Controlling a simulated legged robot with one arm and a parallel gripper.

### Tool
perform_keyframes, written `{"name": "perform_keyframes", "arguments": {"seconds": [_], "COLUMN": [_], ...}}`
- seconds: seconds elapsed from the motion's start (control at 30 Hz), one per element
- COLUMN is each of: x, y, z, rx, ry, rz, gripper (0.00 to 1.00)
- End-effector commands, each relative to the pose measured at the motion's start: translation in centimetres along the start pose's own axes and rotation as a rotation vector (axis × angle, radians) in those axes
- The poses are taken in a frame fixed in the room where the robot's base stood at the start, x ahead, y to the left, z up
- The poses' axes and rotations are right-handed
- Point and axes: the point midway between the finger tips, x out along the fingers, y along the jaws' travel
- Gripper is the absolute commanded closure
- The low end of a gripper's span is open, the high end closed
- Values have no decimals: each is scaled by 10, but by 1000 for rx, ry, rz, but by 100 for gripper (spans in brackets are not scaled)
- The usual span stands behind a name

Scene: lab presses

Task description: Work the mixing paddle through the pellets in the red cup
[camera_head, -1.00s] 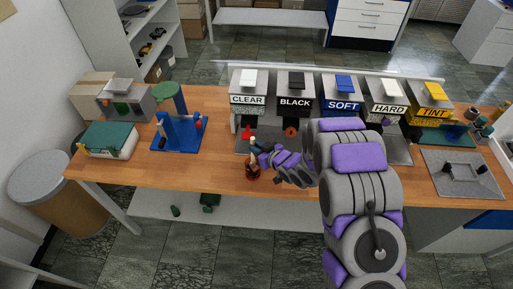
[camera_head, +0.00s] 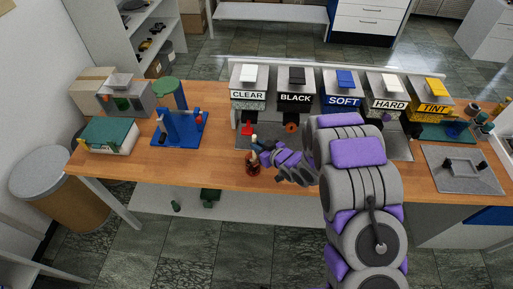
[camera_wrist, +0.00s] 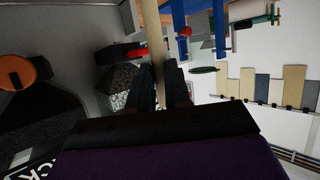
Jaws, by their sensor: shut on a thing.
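The red cup (camera_head: 253,169) stands near the front edge of the wooden bench, below the CLEAR dispenser. The mixing paddle's pale handle (camera_head: 254,139) rises over the cup. My gripper (camera_head: 262,147) is at the handle, just above the cup and slightly to its right. In the wrist view, the pale handle (camera_wrist: 153,35) runs between the dark fingers (camera_wrist: 173,88), which are shut on it. The paddle's lower end is hidden, and the pellets are too small to make out. I cannot tell how deep the paddle sits.
Dispensers marked CLEAR (camera_head: 248,95), BLACK (camera_head: 296,98), SOFT (camera_head: 342,104), HARD (camera_head: 389,104) and TINT (camera_head: 433,108) stand behind my arm. A blue press (camera_head: 180,132) and a green-lidded box (camera_head: 108,138) stand to the left. Bare bench (camera_head: 205,170) lies left of the cup.

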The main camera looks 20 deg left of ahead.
Motion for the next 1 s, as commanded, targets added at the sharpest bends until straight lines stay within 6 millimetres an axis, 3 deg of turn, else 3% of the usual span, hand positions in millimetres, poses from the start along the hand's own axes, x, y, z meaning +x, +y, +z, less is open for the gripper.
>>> {"name": "perform_keyframes", "arguments": {"seconds": [0.07,0.4,0.77,1.0], "x": [-3,-2,18,20], "y": [2,2,-9,-9], "z": [-7,-5,18,18], "rx": [-1,0,1,1], "ry": [0,-1,-4,-1], "rz": [0,-1,-3,-1], "gripper": [100,100,100,100]}}
